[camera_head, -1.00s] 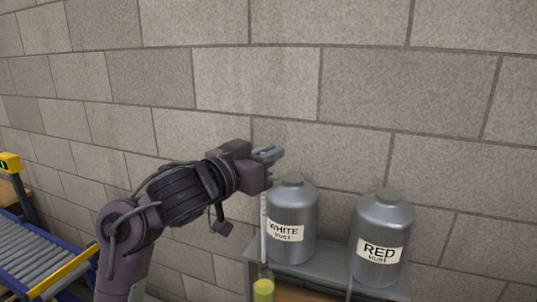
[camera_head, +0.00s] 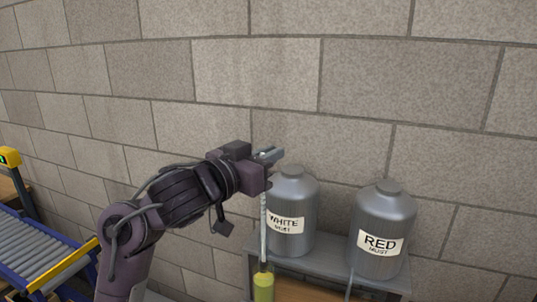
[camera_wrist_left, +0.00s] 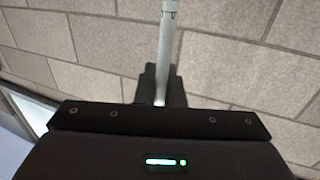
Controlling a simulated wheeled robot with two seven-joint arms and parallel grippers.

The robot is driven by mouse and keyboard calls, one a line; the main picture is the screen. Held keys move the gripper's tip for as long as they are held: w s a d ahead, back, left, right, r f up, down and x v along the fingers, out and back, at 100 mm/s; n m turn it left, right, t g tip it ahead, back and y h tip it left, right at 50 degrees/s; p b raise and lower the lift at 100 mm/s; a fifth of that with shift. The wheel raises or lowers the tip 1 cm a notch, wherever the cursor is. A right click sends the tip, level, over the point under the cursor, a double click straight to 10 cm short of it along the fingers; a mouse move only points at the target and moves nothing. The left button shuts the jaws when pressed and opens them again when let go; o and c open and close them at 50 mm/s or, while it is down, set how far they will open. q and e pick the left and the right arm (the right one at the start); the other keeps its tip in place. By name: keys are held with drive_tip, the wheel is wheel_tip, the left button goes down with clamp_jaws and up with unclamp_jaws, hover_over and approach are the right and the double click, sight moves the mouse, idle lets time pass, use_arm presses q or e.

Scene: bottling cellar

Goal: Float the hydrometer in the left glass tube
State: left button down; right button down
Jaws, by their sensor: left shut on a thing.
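My left gripper (camera_head: 270,156) is shut on the hydrometer (camera_head: 264,225), a thin pale rod that hangs upright below the fingers in front of the white must can. In the left wrist view the rod (camera_wrist_left: 166,45) runs between the dark fingers (camera_wrist_left: 160,88). Below it, a yellow-green column (camera_head: 263,287), apparently the liquid in the left glass tube, shows at the bottom edge. The rod's lower end lines up with its top. I cannot tell how far it reaches inside. My right gripper is out of view.
A metal can labelled WHITE MUST (camera_head: 291,212) and one labelled RED MUST (camera_head: 382,232) stand on a grey shelf (camera_head: 325,262) close behind the rod. A roller conveyor (camera_head: 40,250) is at far left. A block wall closes off the back.

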sight(262, 231)
use_arm(q)
drive_tip(key=shift+f, duration=0.15)
idle(0.5)
drive_tip(key=shift+f+b, duration=0.75)
drive_tip(key=shift+f, duration=0.6)
drive_tip(key=shift+f, duration=0.1)
drive_tip(key=shift+f+b, duration=4.25)
drive_tip(key=shift+f, duration=2.15)
